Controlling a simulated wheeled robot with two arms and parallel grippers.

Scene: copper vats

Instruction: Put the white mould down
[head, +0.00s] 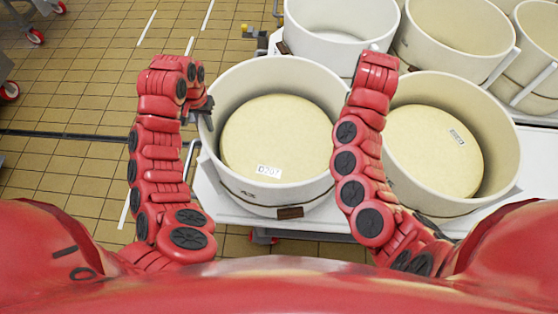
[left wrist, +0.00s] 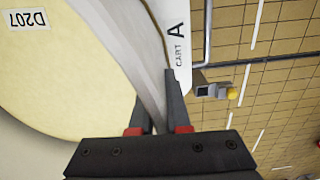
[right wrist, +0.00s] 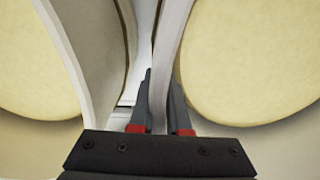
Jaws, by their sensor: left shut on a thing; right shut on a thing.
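The white mould (head: 300,197) is a round tub with a pale yellow cheese (head: 275,130) inside, labelled D207. It is upright in the middle of the head view, over the front of the white cart. I cannot tell whether its base touches the cart. My left gripper (head: 207,106) is shut on its left wall; the left wrist view shows the fingers (left wrist: 155,105) either side of that wall (left wrist: 135,55). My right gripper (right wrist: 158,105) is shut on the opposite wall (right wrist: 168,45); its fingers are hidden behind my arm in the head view.
A second mould with cheese (head: 435,150) stands close on the right, with only a narrow gap. An empty white mould (head: 335,22) and more moulds (head: 455,35) stand behind. The cart (left wrist: 180,30) is marked CART A. Tiled floor (head: 95,90) on the left is mostly open.

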